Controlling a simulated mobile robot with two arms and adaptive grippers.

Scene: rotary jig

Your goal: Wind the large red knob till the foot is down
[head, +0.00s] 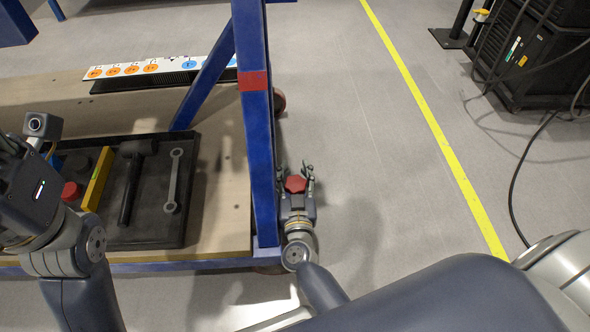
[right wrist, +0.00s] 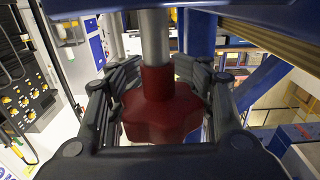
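The large red knob (head: 295,184) sits at the foot of the blue frame's right post. In the right wrist view the lobed dark red knob (right wrist: 162,112) is on a grey metal stem (right wrist: 155,38). My right gripper (head: 295,172) has its fingers on both sides of the knob, spread wide, with a narrow gap seen in the head view; light contact cannot be ruled out. The foot is hidden in both views. My left gripper (head: 14,175) is at the left edge over the bench, its fingers not clearly shown.
The blue post (head: 257,150) with a red band stands right beside my right gripper. A black tray (head: 150,235) with a hammer (head: 131,180), a wrench (head: 174,180) and a yellow level (head: 97,180) lies on the wooden deck.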

